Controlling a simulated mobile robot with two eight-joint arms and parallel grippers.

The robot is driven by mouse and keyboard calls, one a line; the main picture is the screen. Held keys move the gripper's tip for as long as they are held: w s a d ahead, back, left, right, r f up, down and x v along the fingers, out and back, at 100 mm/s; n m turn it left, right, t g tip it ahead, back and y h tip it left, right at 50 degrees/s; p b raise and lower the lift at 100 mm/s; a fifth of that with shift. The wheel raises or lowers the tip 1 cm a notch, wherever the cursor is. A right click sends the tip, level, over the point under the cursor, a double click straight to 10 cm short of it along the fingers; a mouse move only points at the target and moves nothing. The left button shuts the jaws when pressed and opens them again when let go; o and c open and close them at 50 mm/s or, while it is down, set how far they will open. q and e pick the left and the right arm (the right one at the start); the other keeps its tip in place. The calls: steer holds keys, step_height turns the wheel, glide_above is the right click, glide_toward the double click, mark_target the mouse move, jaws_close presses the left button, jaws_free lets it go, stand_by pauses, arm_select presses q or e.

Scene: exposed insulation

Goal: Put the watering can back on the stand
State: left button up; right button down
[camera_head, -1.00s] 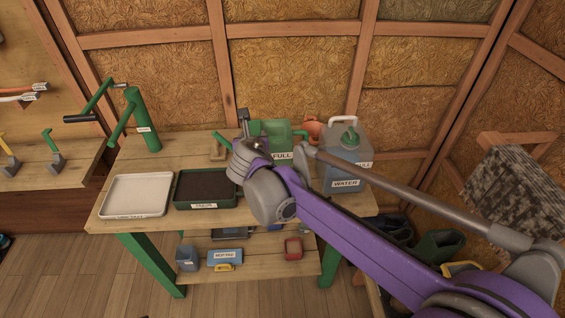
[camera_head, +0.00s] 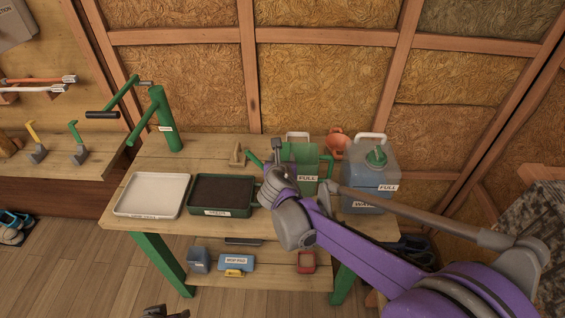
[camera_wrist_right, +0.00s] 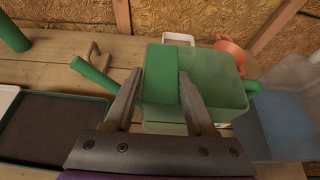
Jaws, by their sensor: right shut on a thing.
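Whether the can's base touches the bench is hidden. A small wooden piece (camera_head: 237,156), which may be the stand, sits left of the can and also shows in the wrist view (camera_wrist_right: 93,50). A dark tip (camera_head: 165,313) at the bottom edge looks like my left gripper; its opening is unclear.
A water jug (camera_head: 378,165) stands right of the can, with an orange pot (camera_head: 337,145) behind. A white tray (camera_head: 152,214) and a dark soil tray (camera_head: 249,200) occupy the bench front. A green tool (camera_head: 164,115) stands at back left. Small items lie on the lower shelf.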

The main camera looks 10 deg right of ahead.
steer(key=shift+f, duration=0.7)
steer(key=shift+f, duration=0.2)
steer(key=shift+c, duration=1.1)
jaws_free()
